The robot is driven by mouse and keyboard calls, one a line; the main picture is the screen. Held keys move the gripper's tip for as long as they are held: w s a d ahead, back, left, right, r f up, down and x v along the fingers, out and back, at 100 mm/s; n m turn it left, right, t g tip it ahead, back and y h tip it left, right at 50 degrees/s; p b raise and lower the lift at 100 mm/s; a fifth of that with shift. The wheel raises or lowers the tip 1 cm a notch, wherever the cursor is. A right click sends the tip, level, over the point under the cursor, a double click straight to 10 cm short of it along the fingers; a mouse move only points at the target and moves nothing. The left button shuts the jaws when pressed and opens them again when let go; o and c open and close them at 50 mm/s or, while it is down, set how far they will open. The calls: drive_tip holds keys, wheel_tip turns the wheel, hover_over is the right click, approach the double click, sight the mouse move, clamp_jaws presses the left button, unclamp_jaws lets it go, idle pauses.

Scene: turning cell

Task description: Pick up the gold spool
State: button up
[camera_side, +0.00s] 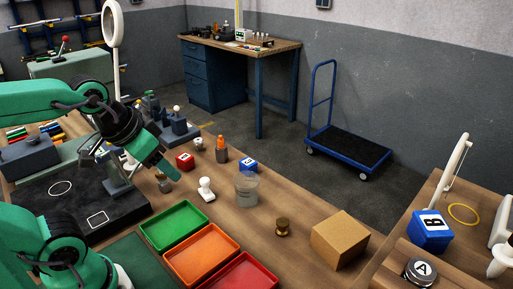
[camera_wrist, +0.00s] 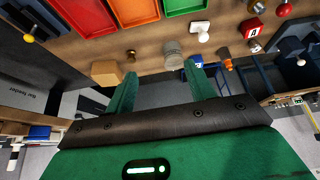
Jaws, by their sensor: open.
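The gold spool (camera_side: 282,226) stands upright on the wooden bench in the side view, between the clear beaker and the cardboard box. In the wrist view the gold spool (camera_wrist: 130,55) is small and lies beyond my fingers, between the box and the beaker. My gripper (camera_side: 171,171) is above the bench in the side view, well to the left of the spool. In the wrist view my gripper (camera_wrist: 160,82) has its two green fingers apart, with nothing between them.
Green (camera_side: 173,226), orange (camera_side: 201,252) and red (camera_side: 243,275) trays lie in front. A white stamp-like piece (camera_side: 206,189), red cube (camera_side: 185,161) and blue cube (camera_side: 248,164) stand near my gripper.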

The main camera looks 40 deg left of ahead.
drive_tip(key=w, duration=0.1)
drive_tip(key=n+g, duration=0.6)
drive_tip(key=n, duration=0.2)
hover_over(283, 221)
wheel_tip(283, 221, down, 16)
drive_tip(key=shift+s+a+r, duration=0.1)
drive_tip(key=shift+s, duration=0.05)
drive_tip(key=shift+f, duration=0.35)
drive_tip(key=shift+f, duration=0.1)
drive_tip(key=shift+f, duration=1.2)
drive_tip(key=shift+f, duration=0.1)
